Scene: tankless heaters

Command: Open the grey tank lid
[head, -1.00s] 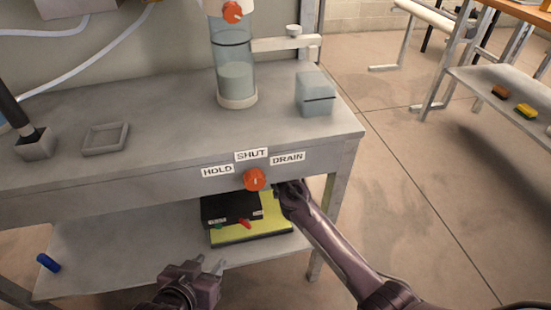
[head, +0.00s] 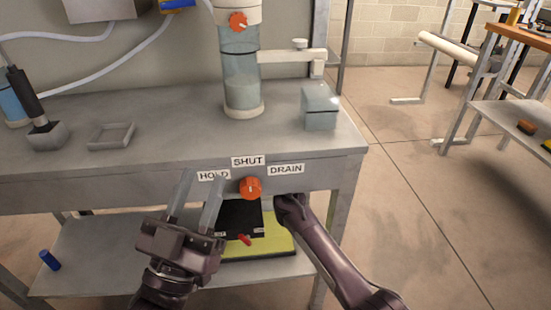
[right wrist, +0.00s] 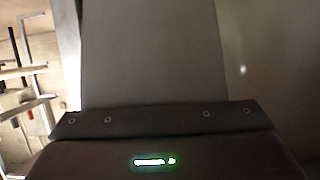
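A blue-grey box (head: 320,108) with a seam below its top stands at the bench's right end. It appears to be the grey tank, and its lid (head: 320,97) looks shut. My left gripper (head: 201,178) is open and empty in front of the bench edge, its fingers pointing up near the HOLD label. It is apart from the box, lower and to its left. My right arm's end (head: 291,205) is at the bench front below the DRAIN label, its fingers hidden.
An orange knob (head: 250,188) sits on the bench front below the SHUT label. A glass cylinder (head: 242,85) stands left of the box. A square frame (head: 110,136) lies on the bench. The lower shelf (head: 110,255) holds a black and yellow-green item. Open floor lies to the right.

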